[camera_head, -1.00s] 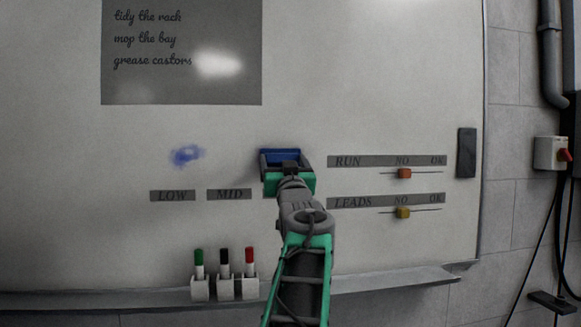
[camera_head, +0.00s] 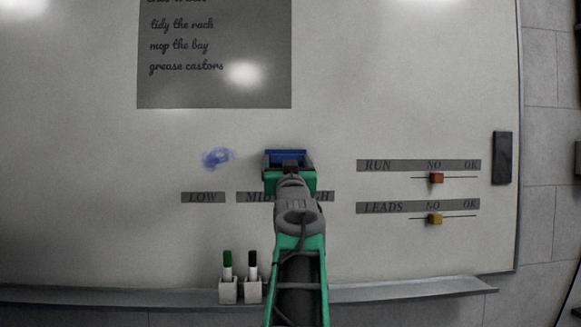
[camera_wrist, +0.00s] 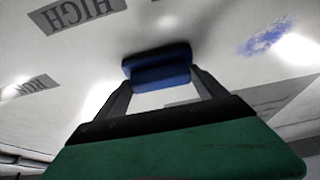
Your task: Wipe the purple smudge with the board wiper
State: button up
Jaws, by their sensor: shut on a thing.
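A purple-blue smudge (camera_head: 217,158) is on the whiteboard (camera_head: 80,130), above the LOW label. It also shows at the upper right of the wrist view (camera_wrist: 264,38). My gripper (camera_head: 289,168) is shut on the board wiper (camera_head: 287,156), a blue block with a dark pad. The wiper shows between my two fingers in the wrist view (camera_wrist: 158,70). It is to the right of the smudge at nearly the same height, apart from it. I cannot tell whether its pad touches the board.
A grey note with handwriting (camera_head: 215,60) is above the smudge. Label strips, an orange slider (camera_head: 436,178) and a yellow slider (camera_head: 434,219) are to the right. Marker holders (camera_head: 240,290) stand by the bottom ledge (camera_head: 400,290). Bare board lies between wiper and smudge.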

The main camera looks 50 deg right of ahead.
jog(key=shift+s+d, duration=3.55)
jog(key=shift+s, duration=0.45)
jog(key=w+a+b, duration=0.3)
jog(key=w+a, duration=0.4)
jog(key=w, duration=0.1)
jog(key=shift+s+a+b, duration=0.1)
jog(key=shift+a+b, duration=0.05)
jog(key=shift+b, duration=0.15)
jog(key=s+a+b, duration=0.4)
jog(key=shift+a, duration=0.2)
